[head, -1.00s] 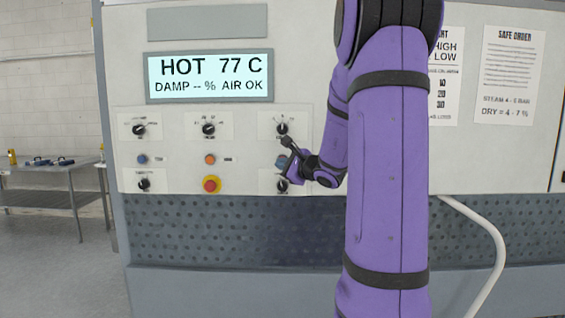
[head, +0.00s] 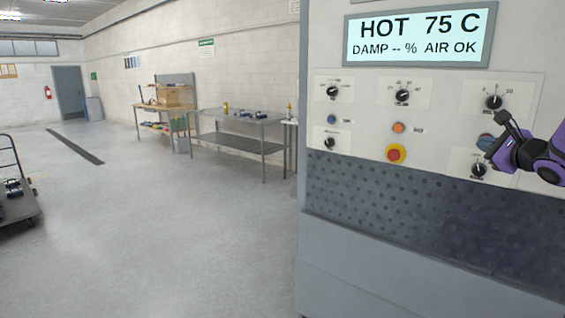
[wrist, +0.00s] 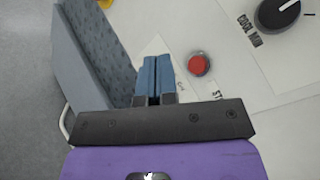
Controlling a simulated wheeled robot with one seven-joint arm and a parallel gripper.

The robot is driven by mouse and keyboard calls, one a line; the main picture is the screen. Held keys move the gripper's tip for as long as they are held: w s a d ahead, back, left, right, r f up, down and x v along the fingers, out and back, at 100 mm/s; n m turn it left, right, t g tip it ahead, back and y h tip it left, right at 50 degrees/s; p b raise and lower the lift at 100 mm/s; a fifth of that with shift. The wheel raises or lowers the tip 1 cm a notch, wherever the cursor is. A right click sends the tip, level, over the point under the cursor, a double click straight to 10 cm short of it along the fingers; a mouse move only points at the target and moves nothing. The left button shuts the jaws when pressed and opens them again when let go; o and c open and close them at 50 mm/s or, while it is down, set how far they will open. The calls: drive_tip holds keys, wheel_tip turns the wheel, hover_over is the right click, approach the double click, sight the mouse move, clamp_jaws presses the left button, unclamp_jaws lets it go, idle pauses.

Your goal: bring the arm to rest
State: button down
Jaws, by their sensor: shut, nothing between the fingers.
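My gripper (head: 487,142) is at the right edge of the head view, in front of the lower right of the washer's control panel (head: 360,118). Its blue fingers also show in the wrist view (wrist: 152,78), pressed together with nothing between them. In the wrist view, a red button (wrist: 199,65) is just right of the fingertips. A black knob (wrist: 278,14) marked COOL MIN is farther right. Whether the fingertips touch the panel cannot be told. Most of my arm is outside the head view.
The washer's display (head: 420,36) reads HOT 75 C, DAMP -- %, AIR OK. A red emergency button (head: 396,153) is left of my gripper. A steel table (head: 240,117), a workbench (head: 160,106) and a cart (head: 18,208) stand to the left. The floor between is open.

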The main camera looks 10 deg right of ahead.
drive_tip(key=s+a+n+g+y, duration=0.35)
drive_tip(key=a+n, duration=0.35)
drive_tip(key=a, duration=0.7)
drive_tip(key=s+a+n+g+y, duration=0.2)
drive_tip(key=a+n+g+y, duration=0.4)
drive_tip(key=a, duration=0.9)
drive_tip(key=s+a+f+n+g+h, duration=0.1)
drive_tip(key=s+a+n+h, duration=0.1)
drive_tip(key=s+n+h, duration=0.2)
drive_tip(key=s+a+f+n+g+h, duration=0.1)
drive_tip(key=s+n+h, duration=0.3)
drive_tip(key=s+n, duration=0.5)
drive_tip(key=s+a, duration=0.1)
drive_tip(key=s, duration=0.4)
drive_tip(key=shift+s+a+f+n, duration=0.2)
drive_tip(key=shift+s+f+n, duration=0.1)
drive_tip(key=shift+n, duration=0.1)
drive_tip(key=shift+s+d+g+h, duration=0.1)
drive_tip(key=shift+g+h, duration=0.15)
